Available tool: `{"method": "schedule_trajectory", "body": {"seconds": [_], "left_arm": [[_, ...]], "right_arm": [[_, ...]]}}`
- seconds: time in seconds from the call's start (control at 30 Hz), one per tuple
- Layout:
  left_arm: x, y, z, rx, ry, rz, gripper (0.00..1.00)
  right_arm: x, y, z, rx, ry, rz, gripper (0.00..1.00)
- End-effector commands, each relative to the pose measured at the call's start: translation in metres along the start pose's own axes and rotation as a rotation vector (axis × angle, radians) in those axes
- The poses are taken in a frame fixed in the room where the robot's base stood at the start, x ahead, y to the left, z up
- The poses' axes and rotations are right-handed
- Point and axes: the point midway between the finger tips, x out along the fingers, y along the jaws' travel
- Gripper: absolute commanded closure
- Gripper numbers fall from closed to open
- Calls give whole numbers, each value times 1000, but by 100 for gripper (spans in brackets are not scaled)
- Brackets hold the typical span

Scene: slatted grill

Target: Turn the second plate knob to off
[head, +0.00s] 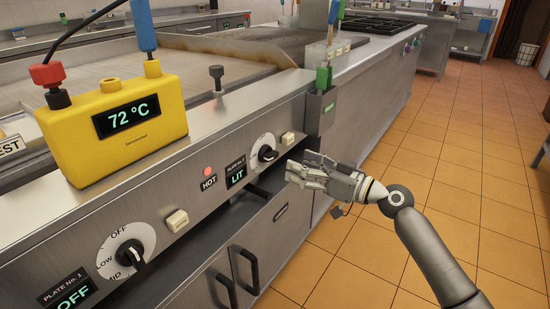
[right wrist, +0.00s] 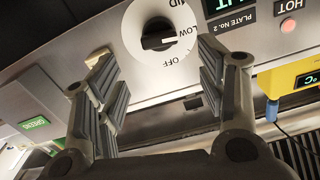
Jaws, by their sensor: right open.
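The plate no. 2 knob (head: 266,153) is a black bar on a white dial, beside a display (head: 237,176) reading LIT. In the right wrist view the knob (right wrist: 158,40) appears upside down, its white line towards the LOW mark. The word OFF (right wrist: 174,62) shows on the same dial. My right gripper (head: 298,169) is open and empty, just right of the knob and apart from it. In the right wrist view its two ridged fingers (right wrist: 155,62) stand wide, with the knob beyond the gap. My left gripper is out of view.
The plate no. 1 knob (head: 130,253) is nearer, with its display (head: 74,293) reading OFF. A yellow thermometer (head: 115,125) reading 72 °C stands on the ledge. A cream button (head: 287,138) and a grey holder (head: 321,112) flank the knob's right.

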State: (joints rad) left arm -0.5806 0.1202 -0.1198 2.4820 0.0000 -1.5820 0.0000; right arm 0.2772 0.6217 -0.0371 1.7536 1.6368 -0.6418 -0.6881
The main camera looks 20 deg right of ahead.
Motion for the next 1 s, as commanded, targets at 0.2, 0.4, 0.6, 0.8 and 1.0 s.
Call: {"method": "schedule_trajectory", "body": {"seconds": [0.2,0.4,0.6,0.8,1.0], "left_arm": [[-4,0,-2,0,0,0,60],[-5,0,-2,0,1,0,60],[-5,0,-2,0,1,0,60],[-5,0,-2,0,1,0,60],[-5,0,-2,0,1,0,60]], "right_arm": [[42,0,-2,3,3,0,36],[71,0,0,2,1,0,36],[84,0,1,0,-1,2,36],[85,0,1,0,-1,2,36],[85,0,1,1,-1,2,51]]}}
